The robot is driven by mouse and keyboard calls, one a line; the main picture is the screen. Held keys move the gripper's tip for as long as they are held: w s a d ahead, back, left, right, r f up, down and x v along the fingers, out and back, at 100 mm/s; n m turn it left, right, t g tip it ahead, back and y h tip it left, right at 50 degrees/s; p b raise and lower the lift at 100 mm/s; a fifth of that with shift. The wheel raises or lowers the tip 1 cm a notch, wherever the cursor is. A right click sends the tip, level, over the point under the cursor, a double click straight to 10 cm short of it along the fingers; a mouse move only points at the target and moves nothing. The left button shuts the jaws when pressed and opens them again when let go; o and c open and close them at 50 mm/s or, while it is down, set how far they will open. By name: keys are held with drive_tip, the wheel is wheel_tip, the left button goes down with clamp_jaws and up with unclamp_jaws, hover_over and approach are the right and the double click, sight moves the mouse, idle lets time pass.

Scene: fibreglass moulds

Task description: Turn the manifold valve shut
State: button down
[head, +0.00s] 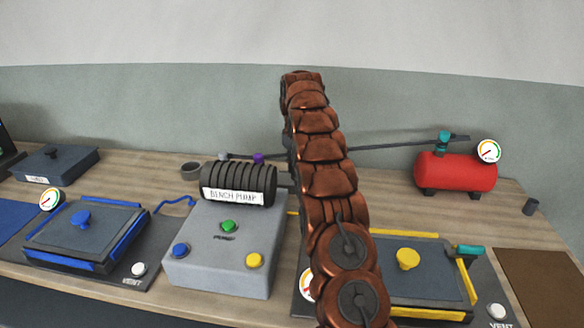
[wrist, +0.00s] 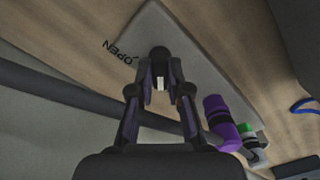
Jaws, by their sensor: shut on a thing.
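In the wrist view my gripper (wrist: 160,82) is shut, with its fingertips close about a small dark rounded piece (wrist: 160,53). This looks like the handle of the manifold valve, though the fingers hide most of it. A small pale bit shows between the fingers. The piece stands over a grey plate (wrist: 185,45) beside the printed word OPEN. In the head view my raised copper-coloured arm hides the gripper and the valve.
A purple fitting (wrist: 222,118) stands right of my fingers; a dark pipe (wrist: 50,88) runs at left. In the head view are the grey bench pump (head: 225,255), a blue-trimmed mould (head: 85,235), a yellow-trimmed mould (head: 425,285) and a red tank (head: 455,173).

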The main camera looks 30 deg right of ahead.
drive_tip(key=shift+w+r, duration=0.1)
drive_tip(key=c, duration=1.1)
unclamp_jaws()
drive_tip(key=shift+a, duration=0.1)
